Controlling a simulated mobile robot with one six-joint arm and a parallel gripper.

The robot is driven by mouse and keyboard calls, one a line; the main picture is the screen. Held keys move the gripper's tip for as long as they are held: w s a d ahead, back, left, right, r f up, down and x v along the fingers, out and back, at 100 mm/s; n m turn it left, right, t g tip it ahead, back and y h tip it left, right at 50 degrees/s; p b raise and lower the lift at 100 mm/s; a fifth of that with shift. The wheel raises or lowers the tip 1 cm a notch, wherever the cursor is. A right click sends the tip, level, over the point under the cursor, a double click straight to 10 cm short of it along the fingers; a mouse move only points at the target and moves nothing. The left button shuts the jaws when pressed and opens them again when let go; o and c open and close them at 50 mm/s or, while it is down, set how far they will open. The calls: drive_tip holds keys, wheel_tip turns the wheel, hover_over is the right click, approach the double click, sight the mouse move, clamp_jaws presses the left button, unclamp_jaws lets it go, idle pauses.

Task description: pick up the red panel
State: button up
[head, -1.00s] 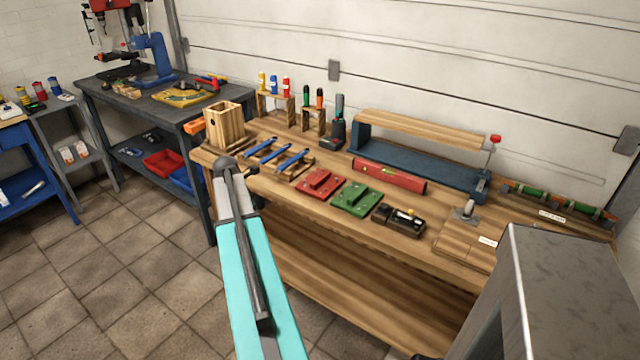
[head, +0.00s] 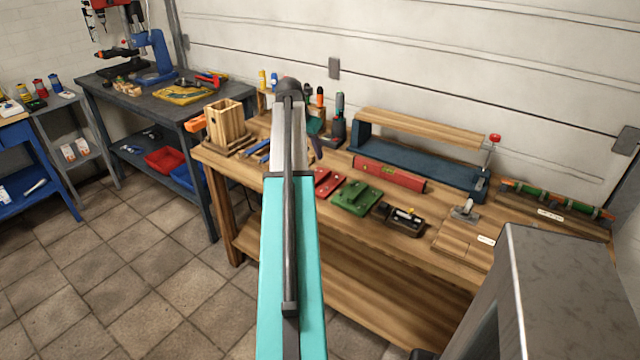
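The red panel (head: 329,184) lies flat on the wooden workbench, just left of a green panel (head: 356,197). My arm crosses in front of it and hides its left part. My gripper (head: 317,146) shows only in part beyond the arm's elbow, above the bench and behind the red panel in the picture. The arm hides most of it, so its opening cannot be made out. It appears apart from the panel.
A wooden box (head: 228,122) stands left. A blue frame with a wooden beam (head: 420,130) stands behind.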

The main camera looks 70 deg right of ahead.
drive_tip(key=shift+f, duration=0.15)
drive_tip(key=p, duration=0.1)
hover_over(321, 176)
drive_tip(key=a, duration=0.3)
drive_tip(key=shift+w+d+f, duration=0.1)
drive_tip(key=shift+w+f, duration=0.05)
drive_tip(key=shift+f, duration=1.15)
drive_tip(key=shift+w+d+f, duration=0.1)
drive_tip(key=shift+f, duration=1.15)
drive_tip(key=shift+w+d+f, duration=0.1)
drive_tip(key=shift+w+f, duration=0.05)
drive_tip(key=shift+f, duration=1.15)
drive_tip(key=shift+p+x, duration=0.8)
drive_tip(key=shift+x, duration=1.75)
clamp_jaws()
